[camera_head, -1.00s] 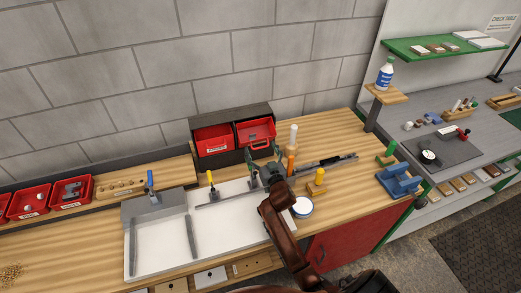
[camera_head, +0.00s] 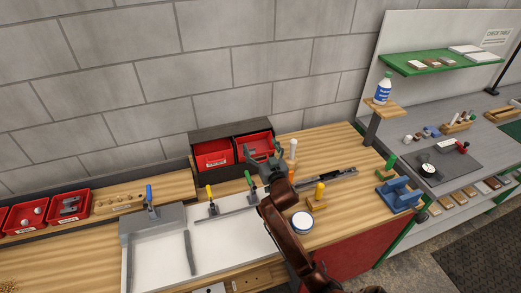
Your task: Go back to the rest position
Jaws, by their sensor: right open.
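My right gripper (camera_head: 262,152) is open, with nothing seen between its fingers. It is above the back of the workbench (camera_head: 345,215), in front of the red bins (camera_head: 212,155) as seen here. My brown right arm reaches up to it from the bottom right. Below and left of it is a white tray (camera_head: 160,255) with a grey strip (camera_head: 189,253) in it. A bar with a yellow-handled clamp (camera_head: 211,200) and a green-handled clamp (camera_head: 251,187) lies along the tray's back. My left gripper is out of view.
A white upright cylinder (camera_head: 293,149) stands right of the gripper. A bottle (camera_head: 383,88) stands on a raised wooden shelf.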

